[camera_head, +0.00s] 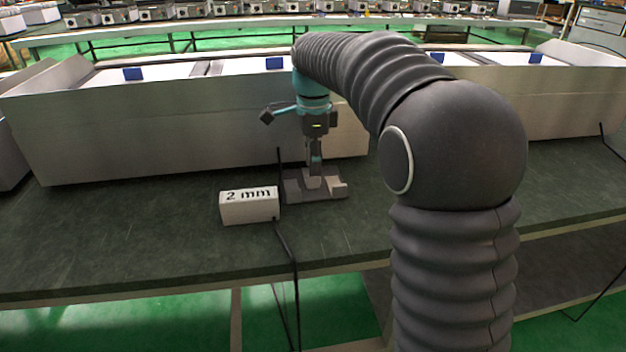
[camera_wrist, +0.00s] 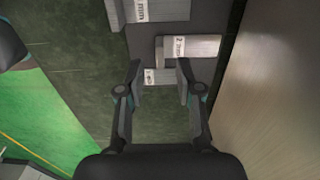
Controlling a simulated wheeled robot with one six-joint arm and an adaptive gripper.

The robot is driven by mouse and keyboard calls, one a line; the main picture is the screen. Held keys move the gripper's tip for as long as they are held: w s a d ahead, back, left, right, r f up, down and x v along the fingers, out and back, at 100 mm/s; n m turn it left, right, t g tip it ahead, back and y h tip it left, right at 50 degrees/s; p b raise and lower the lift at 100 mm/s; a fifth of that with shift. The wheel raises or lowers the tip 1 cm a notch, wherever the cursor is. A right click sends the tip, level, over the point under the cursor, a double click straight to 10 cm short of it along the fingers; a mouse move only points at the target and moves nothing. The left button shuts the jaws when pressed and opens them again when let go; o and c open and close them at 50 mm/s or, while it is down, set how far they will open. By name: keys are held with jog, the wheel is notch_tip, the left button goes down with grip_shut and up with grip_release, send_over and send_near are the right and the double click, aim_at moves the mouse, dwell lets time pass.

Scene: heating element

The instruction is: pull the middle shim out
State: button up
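In the head view my gripper (camera_head: 314,176) points down at a grey holder (camera_head: 330,193) on the dark table. In the wrist view the two fingers of my gripper (camera_wrist: 159,70) are apart, one on each side of a small light piece with a label (camera_wrist: 158,77). A larger pale piece labelled 2 mm (camera_wrist: 195,49) lies just beyond the fingertips. I cannot tell which piece is the middle shim. I see no clear contact between the fingers and the labelled piece.
A white block marked 2 mm (camera_head: 250,206) stands left of the holder. A long metal housing (camera_head: 190,140) runs behind it. Dark cables hang over the table's front edge. The table (camera_head: 110,225) is clear at the left.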

jog(key=shift+f+b, duration=0.3)
jog(key=shift+f, duration=1.95)
grip_shut()
